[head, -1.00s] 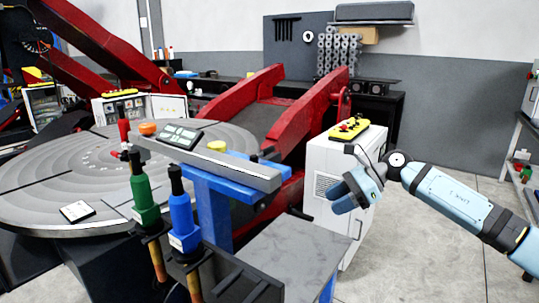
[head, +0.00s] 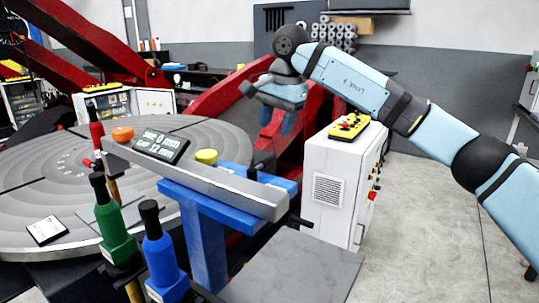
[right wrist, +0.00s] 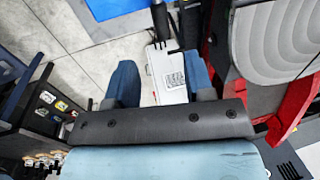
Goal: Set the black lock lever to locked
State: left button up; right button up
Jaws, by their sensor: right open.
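A short black handle (head: 299,221) juts right from below the grey console bar (head: 240,190), and a small black peg (head: 252,173) stands by the bar near the yellow button. I cannot tell which is the lock lever, or its setting. My right gripper (head: 277,120) is open and empty, fingers pointing down, above and behind the bar's right part and apart from it. In the right wrist view its blue fingers (right wrist: 161,82) are spread, with a pale labelled surface beyond and a black rod (right wrist: 160,20) above that surface. My left gripper is out of view.
Green (head: 115,225) and blue (head: 159,258) handles with black tops stand in front of the bar. The large grey turntable (head: 60,165) is at left. A white cabinet (head: 330,190) with a yellow control box (head: 349,126) stands right. Open floor lies further right.

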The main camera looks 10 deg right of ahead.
aim_at(269, 157)
jog(key=f, duration=0.3)
jog(key=w+a+f, duration=0.1)
jog(key=f, duration=0.4)
jog(key=shift+w+a+f, duration=0.15)
jog(key=shift+w+f, duration=0.05)
jog(key=shift+f, duration=0.2)
grip_shut()
